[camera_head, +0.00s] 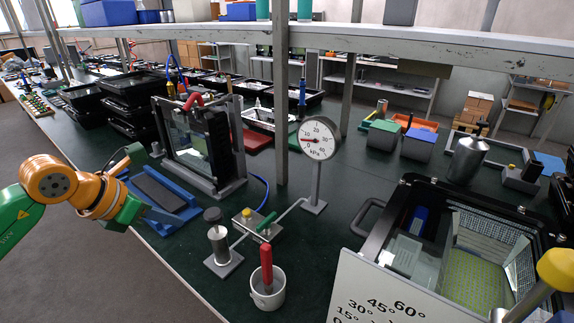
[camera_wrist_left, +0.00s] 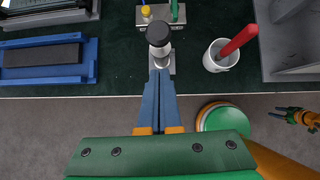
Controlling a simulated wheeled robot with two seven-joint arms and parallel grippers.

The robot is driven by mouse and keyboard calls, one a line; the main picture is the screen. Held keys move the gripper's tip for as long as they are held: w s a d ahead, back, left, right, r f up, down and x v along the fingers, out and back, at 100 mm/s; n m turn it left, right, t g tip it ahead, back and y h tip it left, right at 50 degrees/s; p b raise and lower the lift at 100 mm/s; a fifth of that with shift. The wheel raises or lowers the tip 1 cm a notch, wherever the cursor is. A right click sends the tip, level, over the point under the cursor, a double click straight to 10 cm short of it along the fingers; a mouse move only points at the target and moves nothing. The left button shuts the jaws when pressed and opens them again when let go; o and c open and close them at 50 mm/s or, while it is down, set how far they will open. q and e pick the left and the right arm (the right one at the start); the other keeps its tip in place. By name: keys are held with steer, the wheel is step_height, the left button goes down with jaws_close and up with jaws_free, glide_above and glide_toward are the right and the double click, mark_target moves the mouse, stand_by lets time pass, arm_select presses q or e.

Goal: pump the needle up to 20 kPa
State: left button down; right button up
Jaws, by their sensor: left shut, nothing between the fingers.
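The round white kPa gauge (camera_head: 319,139) stands upright on a grey post; its needle is too small to read surely. In front of it is the hand pump, a metal cylinder (camera_head: 219,244) on a grey base, with a dark round knob (camera_head: 212,215) on top. A pipe joins it to a block with a yellow button (camera_head: 246,212) and a green lever (camera_head: 267,222). My left gripper (camera_wrist_left: 158,74) is shut and empty, its blue fingers just below the knob (camera_wrist_left: 158,34) in the left wrist view. Contact cannot be told. My right gripper (camera_wrist_left: 278,113) shows small, at the right.
A white cup (camera_head: 268,290) with a red-handled tool (camera_head: 266,262) stands near the pump. A blue tray (camera_head: 185,213) lies left of the pump. An open black case (camera_head: 376,240) and a white angle sign (camera_head: 375,295) take up the right. A shelf post (camera_head: 281,120) rises behind.

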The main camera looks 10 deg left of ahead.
stand_by(0.5)
arm_select(q)
steer(key=g+p, duration=0.2)
steer(key=p, duration=0.7)
glide_toward(211, 213)
steer(key=shift+d+r+y, duration=0.3)
steer(key=shift+r+y, duration=0.05)
steer(key=shift+y, duration=0.05)
steer(key=shift+b+x, duration=2.3)
steer(key=shift+x, duration=1.25)
steer(key=shift+s, duration=0.1)
